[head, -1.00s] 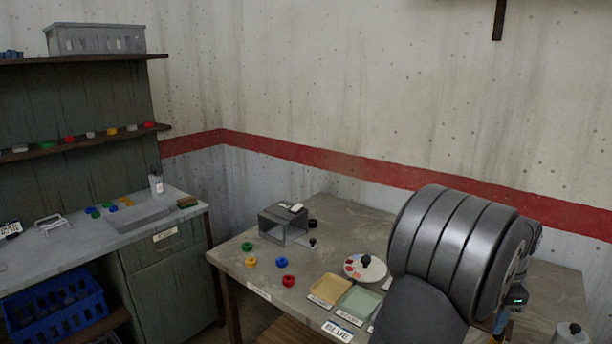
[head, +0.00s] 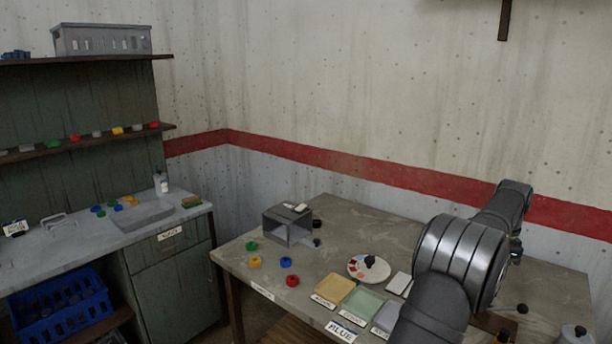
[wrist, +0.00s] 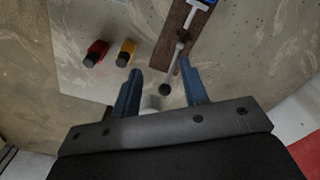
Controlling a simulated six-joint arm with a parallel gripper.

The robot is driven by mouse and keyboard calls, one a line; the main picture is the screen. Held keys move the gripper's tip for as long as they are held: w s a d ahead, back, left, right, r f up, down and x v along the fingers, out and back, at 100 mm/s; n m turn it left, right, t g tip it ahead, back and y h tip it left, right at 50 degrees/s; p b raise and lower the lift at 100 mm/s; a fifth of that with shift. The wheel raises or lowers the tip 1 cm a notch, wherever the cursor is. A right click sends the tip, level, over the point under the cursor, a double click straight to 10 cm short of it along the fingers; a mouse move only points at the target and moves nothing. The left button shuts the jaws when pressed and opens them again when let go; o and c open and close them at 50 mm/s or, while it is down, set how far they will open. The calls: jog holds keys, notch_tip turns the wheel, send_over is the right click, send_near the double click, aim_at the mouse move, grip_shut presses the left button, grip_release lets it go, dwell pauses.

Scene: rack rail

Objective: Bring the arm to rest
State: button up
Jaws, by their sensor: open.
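My gripper (wrist: 163,90) shows in the wrist view with its two blue fingers apart and nothing held between them.
A red piece (wrist: 96,52) and a yellow piece (wrist: 126,52) lie left of the strip. On the table are an open grey box (head: 287,228), a round white palette (head: 358,270), a yellow tray (head: 333,288), a green tray (head: 362,302) and several coloured rings.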

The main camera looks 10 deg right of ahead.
jog(key=w+a+f, duration=0.2)
jog(key=w+f, duration=0.2)
jog(key=w, duration=0.2)
jog(key=shift+o, duration=0.2)
jog(key=o, duration=1.3)
jog(key=shift+r, duration=0.1)
jog(key=s+d+r+m+t+h, duration=0.1)
jog(key=s+r+m+t, duration=0.2)
jog(key=s+r+m, duration=0.6)
jog(key=s+d+r+m+t+h, duration=0.1)
jog(key=s+d+r+m+t, duration=0.3)
jog(key=s, duration=0.9)
jog(key=s+a+r+m+t+h, duration=0.1)
jog(key=s+r+m, duration=0.3)
jog(key=s+m, duration=0.5)
jog(key=shift+n, duration=0.8)
jog(key=x, duration=0.8)
jog(key=shift+s+d+f, duration=0.1)
jog(key=shift+d+f, duration=0.3)
jog(key=shift+d, duration=0.1)
jog(key=v, duration=1)
jog(key=shift+s+a+f, duration=0.1)
jog(key=shift+s+f, duration=0.05)
